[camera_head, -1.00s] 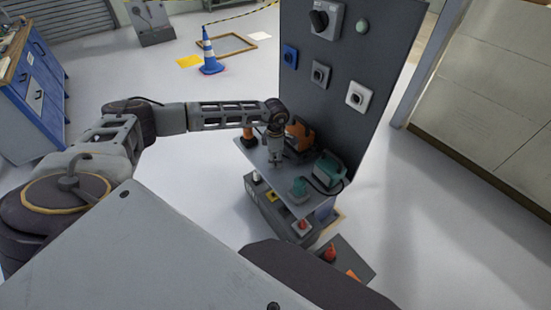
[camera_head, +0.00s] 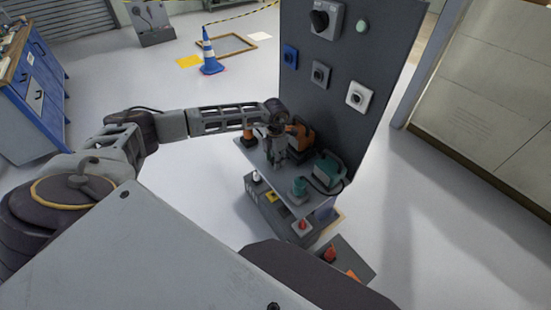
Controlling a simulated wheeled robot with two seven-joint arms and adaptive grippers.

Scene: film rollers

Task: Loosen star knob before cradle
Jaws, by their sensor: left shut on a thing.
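My left gripper (camera_head: 278,161) points down over the grey shelf (camera_head: 261,163) of the dark panel stand. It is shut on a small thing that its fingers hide. I cannot make out whether this is the star knob. An orange and dark device (camera_head: 300,136) sits just behind the gripper, partly covered by my wrist. A teal device with a dark cable (camera_head: 328,171) lies to the right on the shelf. A small teal part (camera_head: 299,187) stands at the shelf's front edge, apart from the gripper. No cradle can be told for certain. My right gripper is not in view.
The dark upright panel (camera_head: 345,75) with several switches rises behind the shelf. A grey control box (camera_head: 268,208) with coloured buttons is below it. Open floor lies on both sides.

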